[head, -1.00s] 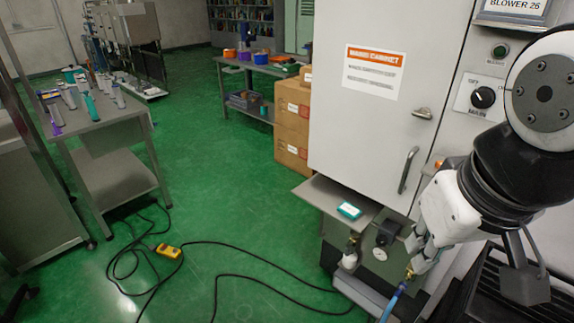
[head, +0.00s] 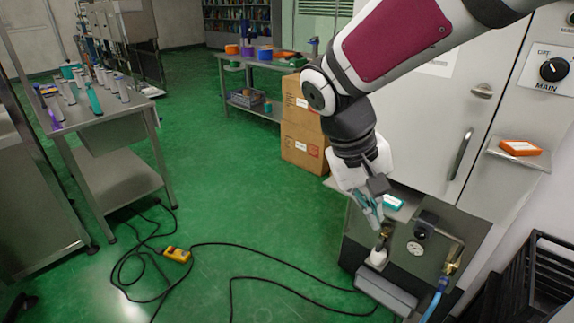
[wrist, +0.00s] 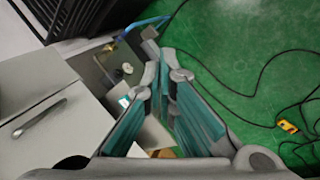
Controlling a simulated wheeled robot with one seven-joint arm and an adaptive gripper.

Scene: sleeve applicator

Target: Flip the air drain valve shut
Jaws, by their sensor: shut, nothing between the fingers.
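The air fittings stand on a grey-green plate (head: 465,227) low in front of the white cabinet. A brass fitting (head: 452,266) with a blue hose (head: 431,306) is at its right. A small white bowl (head: 377,258) with a brass top is at its left. I cannot tell which fitting is the drain valve, or how its lever is set. My gripper (head: 374,223) points down, shut and empty, just above the white bowl's brass top; I cannot tell if they touch. The wrist view shows the teal finger pads (wrist: 160,82) close together and hiding part of the fittings.
The white cabinet (head: 425,115) with its handle rises behind. A small side shelf (head: 510,155) holds an orange box. A black crate-like rack (head: 545,285) is at the right. Cables and a yellow pendant (head: 177,254) lie on the green floor. The floor to the left is mostly open.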

